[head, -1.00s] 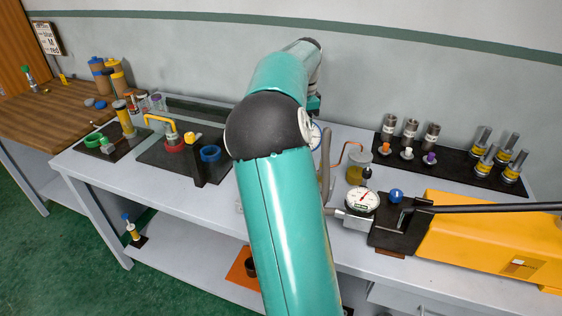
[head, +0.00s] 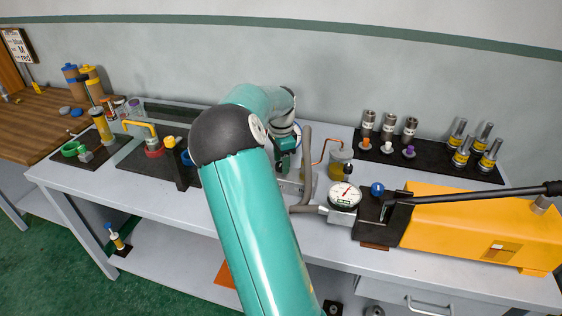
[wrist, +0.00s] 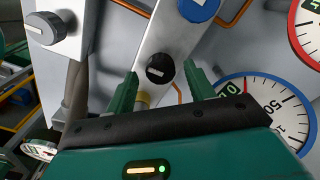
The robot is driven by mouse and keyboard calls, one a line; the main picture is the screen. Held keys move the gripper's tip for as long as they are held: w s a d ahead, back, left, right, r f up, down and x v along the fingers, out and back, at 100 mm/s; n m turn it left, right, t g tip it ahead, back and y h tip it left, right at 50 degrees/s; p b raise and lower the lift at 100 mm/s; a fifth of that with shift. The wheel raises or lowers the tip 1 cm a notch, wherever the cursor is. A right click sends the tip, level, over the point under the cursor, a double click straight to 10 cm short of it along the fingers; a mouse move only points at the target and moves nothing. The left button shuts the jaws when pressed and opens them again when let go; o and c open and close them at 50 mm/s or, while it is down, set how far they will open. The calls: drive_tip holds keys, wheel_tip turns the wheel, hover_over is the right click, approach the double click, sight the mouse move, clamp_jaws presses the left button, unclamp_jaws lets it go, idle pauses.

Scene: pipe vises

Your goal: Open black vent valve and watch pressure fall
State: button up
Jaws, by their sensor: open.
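A black knob with a white bar (wrist: 160,69) sits on a pale metal block in the wrist view, between the tips of my gripper (wrist: 160,88). The fingers are open on either side of it, and I cannot tell whether they touch it. A blue-rimmed gauge (wrist: 278,108) shows at the right, partly hidden by my gripper, with a red needle near a 0 mark. A red-rimmed gauge (wrist: 311,35) is cut off at the right edge. In the head view my gripper (head: 287,150) points down behind the hose; the black knob is not discernible there.
A dark grey knob (wrist: 46,28) and a blue knob (wrist: 199,8) flank the black one. Copper tubes run nearby. A grey hose (head: 306,165), white-faced gauge (head: 345,194) and yellow pump (head: 480,232) with a long black lever (head: 470,195) stand right of my arm.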

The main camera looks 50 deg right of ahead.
drive_tip(key=shift+w+f, duration=0.1)
drive_tip(key=shift+f, duration=0.25)
drive_tip(key=c, duration=1)
